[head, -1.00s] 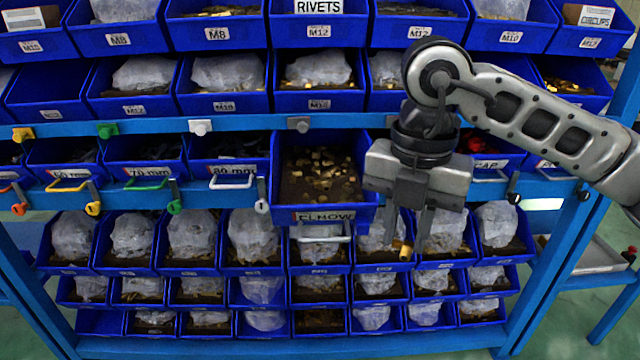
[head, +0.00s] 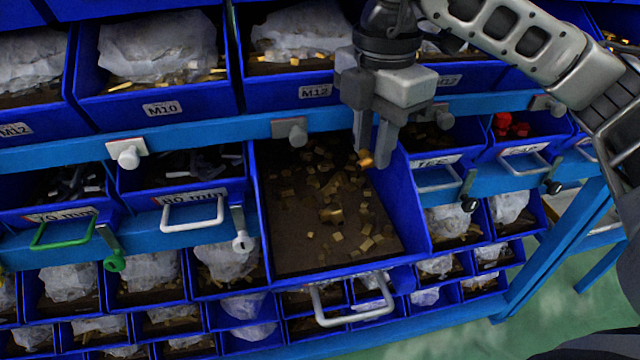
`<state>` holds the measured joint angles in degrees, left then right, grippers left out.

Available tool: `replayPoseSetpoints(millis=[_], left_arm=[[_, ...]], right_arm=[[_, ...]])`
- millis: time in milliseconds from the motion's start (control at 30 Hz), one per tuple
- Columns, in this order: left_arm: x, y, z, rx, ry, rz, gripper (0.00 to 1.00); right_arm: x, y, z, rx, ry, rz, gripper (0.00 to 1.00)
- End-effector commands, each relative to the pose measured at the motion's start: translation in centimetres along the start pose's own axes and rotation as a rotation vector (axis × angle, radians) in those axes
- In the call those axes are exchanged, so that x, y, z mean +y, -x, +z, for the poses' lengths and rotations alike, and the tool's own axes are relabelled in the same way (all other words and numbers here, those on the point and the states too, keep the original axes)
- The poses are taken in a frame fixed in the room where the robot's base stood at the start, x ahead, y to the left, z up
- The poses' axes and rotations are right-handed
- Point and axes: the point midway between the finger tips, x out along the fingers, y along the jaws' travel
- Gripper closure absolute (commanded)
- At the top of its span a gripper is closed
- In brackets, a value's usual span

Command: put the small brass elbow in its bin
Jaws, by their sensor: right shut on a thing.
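The small brass elbow (head: 366,159) is held between the fingertips of my right gripper (head: 371,150), which points down. The gripper is over the back right part of the pulled-out elbow bin (head: 408,199), a blue drawer with many small brass pieces (head: 335,210) scattered on its dark floor. The elbow looks to be above the bin floor, but how high I cannot tell. The bin's label is hidden from this angle; its grey handle (head: 350,308) shows at the front. My left gripper is not in view.
Closed drawers flank the bin, one marked 80 mm (head: 192,197) and one marked TEE (head: 436,170). A blue rail with a grey knob (head: 290,131) runs just above the bin. Bins with bagged parts (head: 160,55) fill the rows above and below.

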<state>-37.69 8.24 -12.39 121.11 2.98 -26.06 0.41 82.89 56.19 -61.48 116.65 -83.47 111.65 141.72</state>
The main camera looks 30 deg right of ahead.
Motion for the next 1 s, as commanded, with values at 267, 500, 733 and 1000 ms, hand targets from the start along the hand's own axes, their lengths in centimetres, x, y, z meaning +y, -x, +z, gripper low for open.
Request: replayPoseSetpoints(millis=[267, 500, 733, 1000], left_arm=[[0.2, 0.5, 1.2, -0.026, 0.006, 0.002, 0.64], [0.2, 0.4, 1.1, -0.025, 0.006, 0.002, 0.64], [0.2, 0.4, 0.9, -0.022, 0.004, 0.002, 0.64], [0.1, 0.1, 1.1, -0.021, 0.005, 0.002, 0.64]], right_arm=[[-0.1, -5.0, 0.1, -0.001, 0.0, -0.005, 0.97], [-0.2, -7.0, 0.0, 0.0, 0.001, -0.005, 0.97], [-0.1, -9.5, 0.0, 0.0, 0.001, -0.002, 0.97], [-0.1, -9.8, 0.0, 0.0, 0.001, -0.001, 0.97]])
